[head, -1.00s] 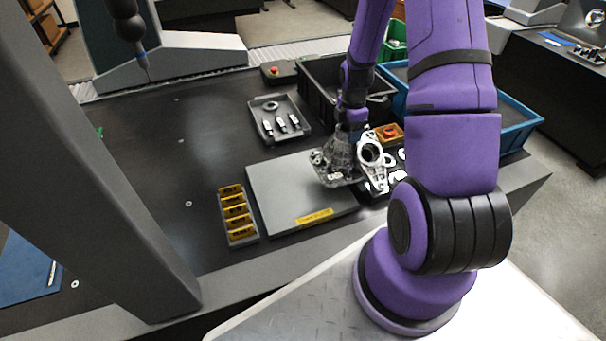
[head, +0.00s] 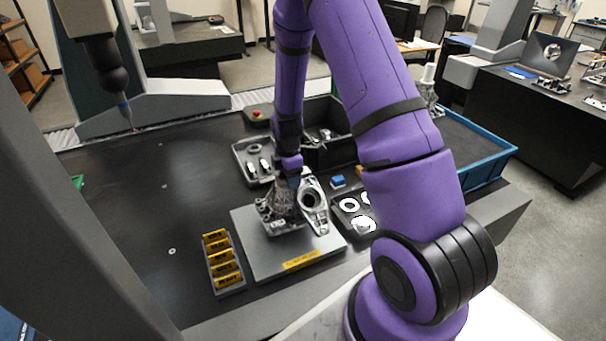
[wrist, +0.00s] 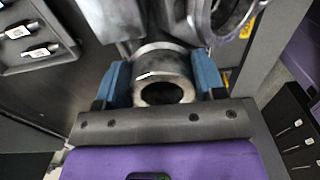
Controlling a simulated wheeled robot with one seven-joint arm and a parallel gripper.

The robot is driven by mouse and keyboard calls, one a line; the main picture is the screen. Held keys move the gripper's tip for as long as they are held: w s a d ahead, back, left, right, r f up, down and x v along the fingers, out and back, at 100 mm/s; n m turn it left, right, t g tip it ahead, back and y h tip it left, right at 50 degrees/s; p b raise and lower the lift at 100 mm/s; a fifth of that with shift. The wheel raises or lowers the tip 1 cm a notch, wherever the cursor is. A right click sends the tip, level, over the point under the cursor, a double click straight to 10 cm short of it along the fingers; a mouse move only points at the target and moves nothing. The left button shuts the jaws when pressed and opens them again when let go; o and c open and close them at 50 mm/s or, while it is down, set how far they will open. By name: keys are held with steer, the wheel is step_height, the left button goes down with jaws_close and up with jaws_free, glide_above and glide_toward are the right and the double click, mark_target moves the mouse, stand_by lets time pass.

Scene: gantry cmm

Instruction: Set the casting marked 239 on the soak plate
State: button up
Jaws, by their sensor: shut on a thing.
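My gripper (head: 292,182) is shut on a grey metal casting (head: 278,212), with a rough dark body and a lighter ringed flange on its right. In the wrist view, the blue fingertips (wrist: 165,78) close on either side of a round bored boss of the casting (wrist: 158,58). A large ring shows beyond it. I cannot read any number on it. The soak plate (head: 262,262) is a flat grey slab with a yellow label on its front edge. The casting is over the plate's back part; I cannot tell whether it touches.
A rack of yellow tags (head: 222,262) stands left of the plate. A tray of small parts (head: 243,165) and a black bin (head: 335,108) lie behind. A dark tray with white rounds (head: 352,222) is at right, near a blue crate (head: 482,172).

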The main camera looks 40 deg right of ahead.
mark_target(281, 186)
steer(key=shift+w+a, duration=0.4)
steer(key=shift+a, duration=0.2)
steer(key=shift+w+a, duration=0.35)
steer(key=shift+a, duration=0.2)
steer(key=shift+f, duration=1.85)
steer(key=o, duration=1.5)
steer(key=shift+s+f, duration=0.1)
